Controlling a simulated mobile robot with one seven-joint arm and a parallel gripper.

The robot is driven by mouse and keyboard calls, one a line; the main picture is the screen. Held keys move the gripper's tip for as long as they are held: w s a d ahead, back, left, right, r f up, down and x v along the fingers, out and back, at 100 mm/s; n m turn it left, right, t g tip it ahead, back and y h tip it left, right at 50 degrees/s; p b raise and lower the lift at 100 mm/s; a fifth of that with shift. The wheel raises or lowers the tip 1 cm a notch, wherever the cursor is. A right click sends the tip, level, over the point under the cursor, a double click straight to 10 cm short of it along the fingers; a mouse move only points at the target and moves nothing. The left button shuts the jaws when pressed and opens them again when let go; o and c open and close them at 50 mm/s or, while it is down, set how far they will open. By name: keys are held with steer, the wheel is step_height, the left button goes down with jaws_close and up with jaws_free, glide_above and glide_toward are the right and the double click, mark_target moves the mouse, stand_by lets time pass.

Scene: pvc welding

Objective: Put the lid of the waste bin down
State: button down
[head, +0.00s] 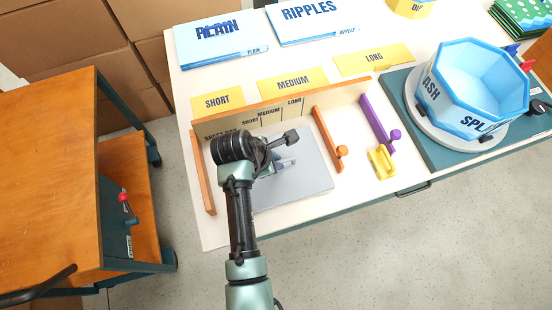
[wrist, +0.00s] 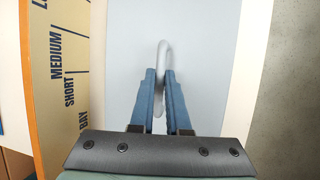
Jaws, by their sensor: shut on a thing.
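A flat pale grey panel (head: 312,178), which I take for the lid, lies at the front of the white table inside the low bay; I cannot tell whether it is slightly raised or tilted. It fills the middle of the wrist view (wrist: 205,55). A light grey loop handle (wrist: 162,48) stands on it. My gripper (head: 288,162) is over the panel, its blue fingers (wrist: 161,75) shut on the handle from both sides. No bin body is visible beneath the panel.
An orange board (head: 270,108) marked SHORT, MEDIUM, LONG borders the bay's back. An orange bar (head: 327,140), a purple bar (head: 378,125) and a yellow piece (head: 382,162) lie right. A blue octagonal tub (head: 470,90) stands farther right. A wooden cart (head: 50,150) is left.

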steer(key=c, duration=1.3)
jaws_free()
steer(key=shift+f, duration=0.1)
steer(key=o, duration=0.4)
